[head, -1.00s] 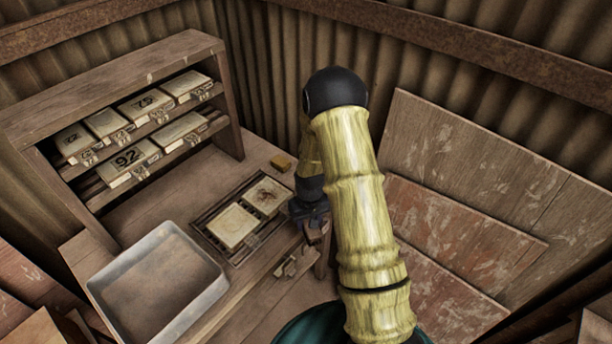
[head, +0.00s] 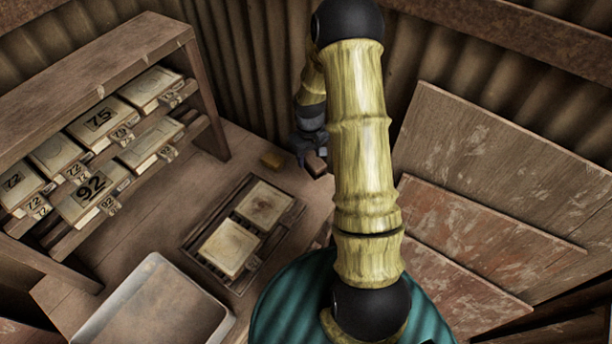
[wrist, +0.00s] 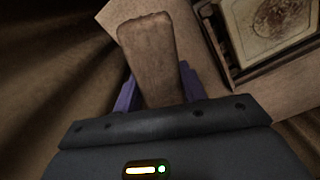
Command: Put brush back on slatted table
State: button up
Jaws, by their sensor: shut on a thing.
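My gripper (head: 308,150) is shut on the brush, a brown wooden block (head: 317,164), at the back right of the wooden table (head: 150,218). In the wrist view the brush (wrist: 148,58) sticks out between the purple fingers of my gripper (wrist: 155,92). The table (wrist: 287,96) shows below and beside the brush, with its edge passing under it. I cannot tell whether the brush touches the table. My arm hides the table's right part in the head view, and the brush's underside is hidden.
A dark frame (head: 196,248) with two pale tiles lies in front. A rack (head: 150,42) of numbered tiles stands left, and a metal tray (head: 218,335) at the front. Corrugated wall (head: 245,75) rises close behind.

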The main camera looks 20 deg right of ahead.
jog(key=shift+w, duration=0.2)
jog(key=shift+s, duration=0.35)
jog(key=shift+s+a+f, duration=0.1)
jog(key=shift+f, duration=0.1)
jog(key=p, duration=0.1)
send_over(309, 183)
jog(key=shift+f, duration=2.65)
jog(key=shift+f, duration=0.1)
jog(key=shift+f+p, duration=0.7)
jog(key=shift+f, duration=1.3)
